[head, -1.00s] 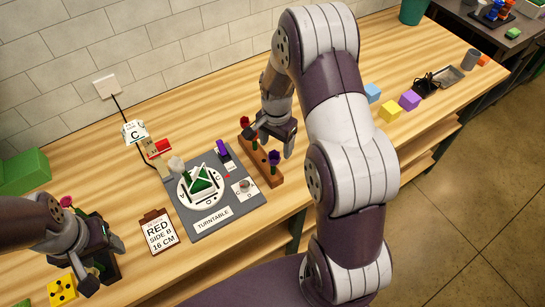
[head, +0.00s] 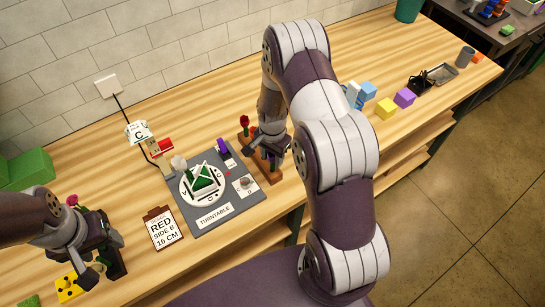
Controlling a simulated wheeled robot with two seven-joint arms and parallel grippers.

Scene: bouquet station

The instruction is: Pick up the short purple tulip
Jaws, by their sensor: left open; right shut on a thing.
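My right gripper (head: 272,150) is down at the front end of the wooden flower rack (head: 275,179), where the short purple tulip stood. It is shut, and its fingers hide the tulip's purple head; how far the stem is out of its hole cannot be seen. A red tulip (head: 244,121) stands upright at the rack's back end. My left gripper (head: 108,266) is open at the lower left, close to a dark green holder (head: 116,264), with a pink-red flower (head: 72,200) behind it.
The grey turntable mat (head: 215,217) with its white disc (head: 188,190) lies left of the rack. A sign reading RED SIDE B 16 CM (head: 163,228) stands front left. Yellow (head: 386,108), purple (head: 404,97) and blue (head: 368,91) blocks lie right of my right arm.

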